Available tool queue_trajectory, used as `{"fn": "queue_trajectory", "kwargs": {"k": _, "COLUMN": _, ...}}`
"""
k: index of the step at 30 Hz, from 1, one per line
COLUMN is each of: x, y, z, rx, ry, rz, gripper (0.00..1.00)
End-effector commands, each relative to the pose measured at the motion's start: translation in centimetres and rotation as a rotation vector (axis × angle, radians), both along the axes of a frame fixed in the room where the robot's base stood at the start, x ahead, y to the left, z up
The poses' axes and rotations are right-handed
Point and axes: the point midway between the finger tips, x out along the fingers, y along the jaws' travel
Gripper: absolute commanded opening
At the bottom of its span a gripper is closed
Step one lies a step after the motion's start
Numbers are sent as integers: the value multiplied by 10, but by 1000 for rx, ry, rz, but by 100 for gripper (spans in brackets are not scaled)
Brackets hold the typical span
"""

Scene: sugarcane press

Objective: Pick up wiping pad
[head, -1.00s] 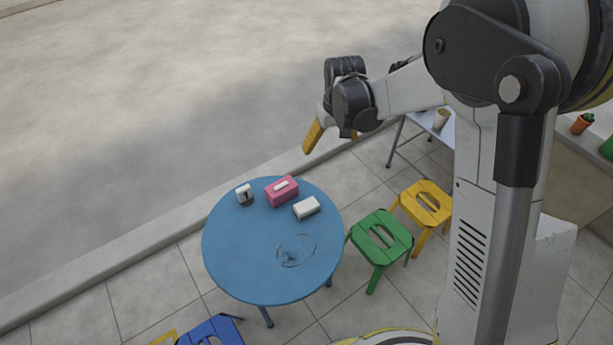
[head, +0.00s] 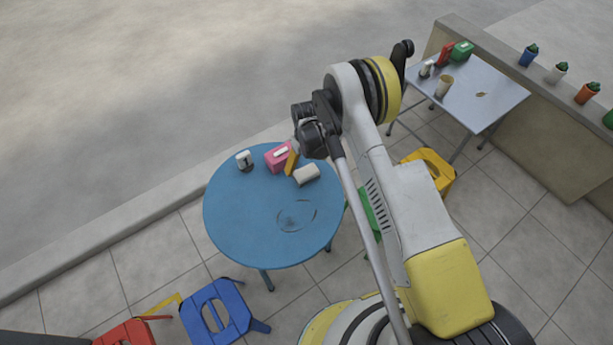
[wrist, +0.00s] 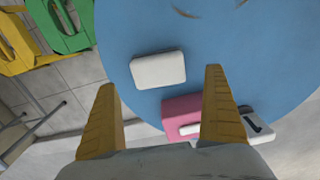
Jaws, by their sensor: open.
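The wiping pad looks like the white rounded block (head: 307,174) on the blue round table (head: 235,225), to the right of a pink box. In the wrist view the pad (wrist: 158,70) lies flat on the table, ahead of and between the two yellow fingers. My gripper (wrist: 163,95) is open and empty, with its fingers wide apart. In the head view my gripper (head: 291,160) is over the table's far edge, close to the pink box and the pad. Only part of its yellow fingers shows there. I cannot tell its exact height above the pad.
A ring-shaped stain (head: 297,215) marks the table. Blue (head: 217,310), green (head: 371,215) and yellow (head: 431,168) stools stand around. A side table (head: 480,92) holds several items.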

Motion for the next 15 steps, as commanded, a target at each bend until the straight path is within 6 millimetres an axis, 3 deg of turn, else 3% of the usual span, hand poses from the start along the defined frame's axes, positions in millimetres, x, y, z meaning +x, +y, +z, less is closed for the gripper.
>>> {"fn": "queue_trajectory", "kwargs": {"k": 11, "x": 1, "y": -2, "z": -50, "rx": 0, "ry": 0, "rz": 0, "gripper": 100}}
{"fn": "queue_trajectory", "kwargs": {"k": 15, "x": 1, "y": -2, "z": -55, "rx": 0, "ry": -1, "rz": 0, "gripper": 100}}
